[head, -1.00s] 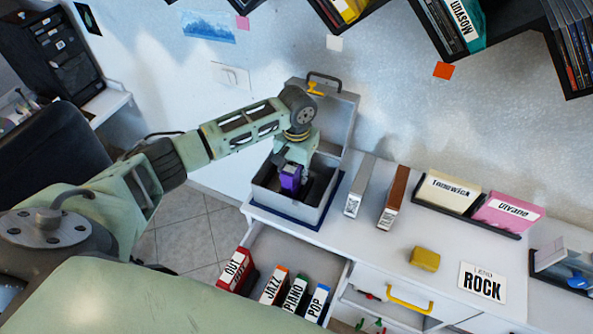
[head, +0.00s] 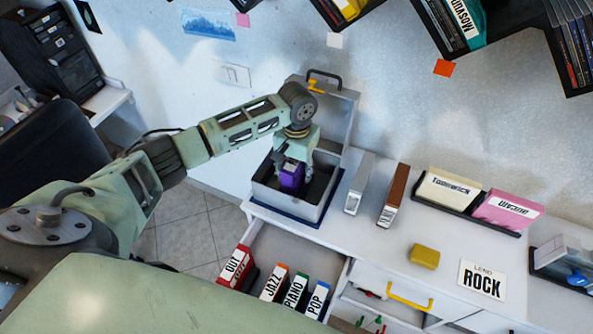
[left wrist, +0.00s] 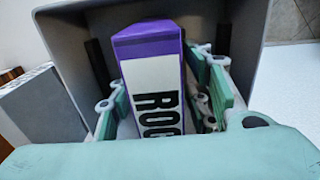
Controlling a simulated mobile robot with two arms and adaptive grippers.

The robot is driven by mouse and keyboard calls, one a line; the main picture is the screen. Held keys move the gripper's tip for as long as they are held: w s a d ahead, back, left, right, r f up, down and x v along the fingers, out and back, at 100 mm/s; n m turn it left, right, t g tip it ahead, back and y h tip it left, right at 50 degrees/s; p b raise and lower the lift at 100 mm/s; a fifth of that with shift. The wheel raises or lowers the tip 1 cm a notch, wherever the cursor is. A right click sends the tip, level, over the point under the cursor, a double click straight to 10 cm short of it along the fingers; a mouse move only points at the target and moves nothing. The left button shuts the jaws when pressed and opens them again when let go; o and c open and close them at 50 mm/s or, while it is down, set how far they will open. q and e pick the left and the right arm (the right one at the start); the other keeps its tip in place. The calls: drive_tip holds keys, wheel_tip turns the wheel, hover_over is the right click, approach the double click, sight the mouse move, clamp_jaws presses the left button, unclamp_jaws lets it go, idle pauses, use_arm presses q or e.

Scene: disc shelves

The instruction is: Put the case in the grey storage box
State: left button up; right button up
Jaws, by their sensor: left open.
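The purple case (head: 291,178) with a white label stands inside the open grey storage box (head: 284,206), whose lid (head: 336,106) is raised at the back. In the left wrist view the case (left wrist: 155,70) shows letters starting "ROC", and the grey box wall (left wrist: 190,14) surrounds it. My left gripper (head: 294,168) reaches down into the box. Its fingers are spread on either side of the case, with a visible gap at least on one side. The case's lower part and the box floor beneath it are hidden. My right gripper is not in view.
A grey case (head: 358,184) and a brown case (head: 392,196) stand right of the box. A yellow block (head: 424,257) and a ROCK card (head: 481,281) lie further right. An open drawer (head: 285,244) with labelled cases is in front; shelves hang above.

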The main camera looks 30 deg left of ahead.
use_arm(q)
wheel_tip(320, 180, up, 12)
drive_tip(key=shift+f+b, duration=0.15)
drive_tip(key=shift+b, duration=0.85)
drive_tip(key=shift+f, duration=0.1)
